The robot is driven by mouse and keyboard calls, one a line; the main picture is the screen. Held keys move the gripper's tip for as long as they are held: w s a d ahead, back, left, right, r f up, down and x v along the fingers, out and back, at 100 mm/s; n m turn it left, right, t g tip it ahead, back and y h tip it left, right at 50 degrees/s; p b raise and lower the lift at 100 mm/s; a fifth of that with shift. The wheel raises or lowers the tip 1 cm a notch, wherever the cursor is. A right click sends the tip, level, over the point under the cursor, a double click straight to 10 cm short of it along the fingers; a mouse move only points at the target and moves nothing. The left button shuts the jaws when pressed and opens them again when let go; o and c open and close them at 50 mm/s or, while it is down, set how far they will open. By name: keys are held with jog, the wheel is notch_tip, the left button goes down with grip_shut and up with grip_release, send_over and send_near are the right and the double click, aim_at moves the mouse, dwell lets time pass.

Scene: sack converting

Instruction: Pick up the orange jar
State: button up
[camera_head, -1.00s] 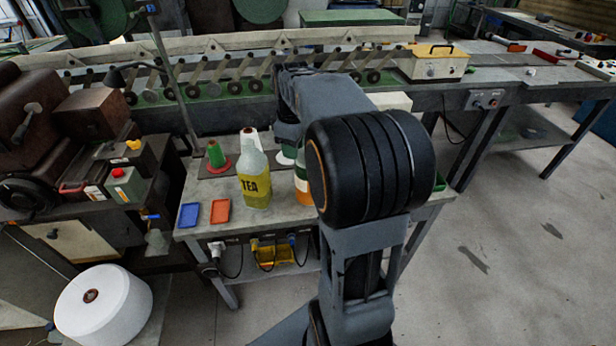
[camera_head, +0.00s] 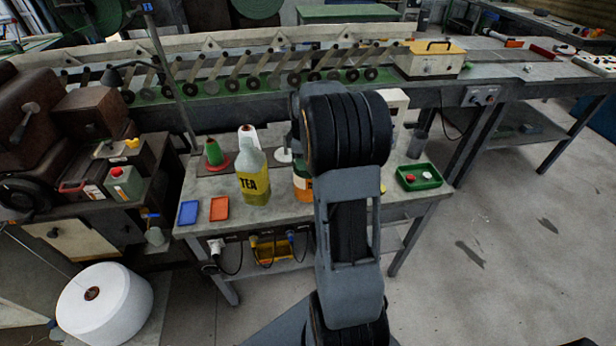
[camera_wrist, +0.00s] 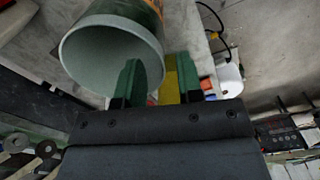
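The orange jar (camera_head: 301,181) stands on the grey workbench, right beside the tea bottle, with its right part hidden behind my arm. In the wrist view a large cylinder that appears to be the jar (camera_wrist: 88,48) fills the upper left, its pale grey-green mouth open towards the camera. My gripper (camera_wrist: 160,82) shows two green fingers set apart, with a yellow strip visible between them. The left finger overlaps the mouth's lower right rim; I cannot tell whether it touches. In the head view my arm hides the gripper.
The yellow tea bottle (camera_head: 253,180) stands left of the jar. A blue tray (camera_head: 188,212) and an orange tray (camera_head: 220,208) lie at the bench's left front. A green tray (camera_head: 419,177) and a grey cup (camera_head: 417,144) are at its right. A green cone (camera_head: 214,153) stands behind.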

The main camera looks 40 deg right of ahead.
notch_tip(320, 180, down, 5)
jog(key=shift+s+d+r+p, duration=0.1)
jog(key=shift+r+p, duration=0.1)
jog(key=shift+p, duration=0.15)
grip_shut()
dwell(0.4)
